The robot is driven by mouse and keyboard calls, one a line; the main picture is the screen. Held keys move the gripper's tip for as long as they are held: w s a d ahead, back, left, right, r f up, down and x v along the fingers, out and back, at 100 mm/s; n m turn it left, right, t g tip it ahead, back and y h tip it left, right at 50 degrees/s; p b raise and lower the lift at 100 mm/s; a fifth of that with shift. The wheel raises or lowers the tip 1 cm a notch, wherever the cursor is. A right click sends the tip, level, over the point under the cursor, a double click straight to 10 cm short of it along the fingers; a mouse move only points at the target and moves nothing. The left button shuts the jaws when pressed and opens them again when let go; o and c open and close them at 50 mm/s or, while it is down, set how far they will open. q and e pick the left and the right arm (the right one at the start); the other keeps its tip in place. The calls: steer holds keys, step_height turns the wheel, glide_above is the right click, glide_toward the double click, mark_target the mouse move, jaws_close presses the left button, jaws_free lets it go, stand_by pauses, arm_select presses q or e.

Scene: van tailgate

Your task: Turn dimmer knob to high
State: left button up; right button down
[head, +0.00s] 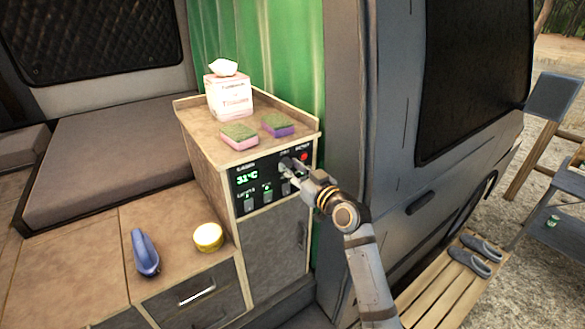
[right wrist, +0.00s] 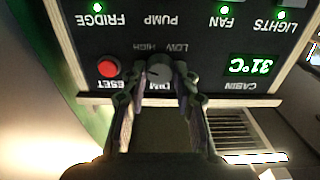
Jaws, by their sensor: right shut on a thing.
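The dimmer knob (right wrist: 159,68) is a dark round knob on the black control panel (right wrist: 205,55), which appears upside down in the right wrist view. LOW and HIGH are printed beside it, and a DIM label is partly covered by my fingers. My right gripper (right wrist: 157,82) has a finger on each side of the knob and is shut on it. I cannot tell clearly where the knob's pointer is set. In the head view my right gripper (head: 288,166) is at the panel (head: 261,180) and hides most of the knob. My left gripper is not in view.
A red reset button (right wrist: 108,67) sits close beside the knob.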

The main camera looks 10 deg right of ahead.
steer(key=shift+m, duration=0.7)
steer(key=c, duration=1)
jaws_free()
steer(key=v, duration=1.2)
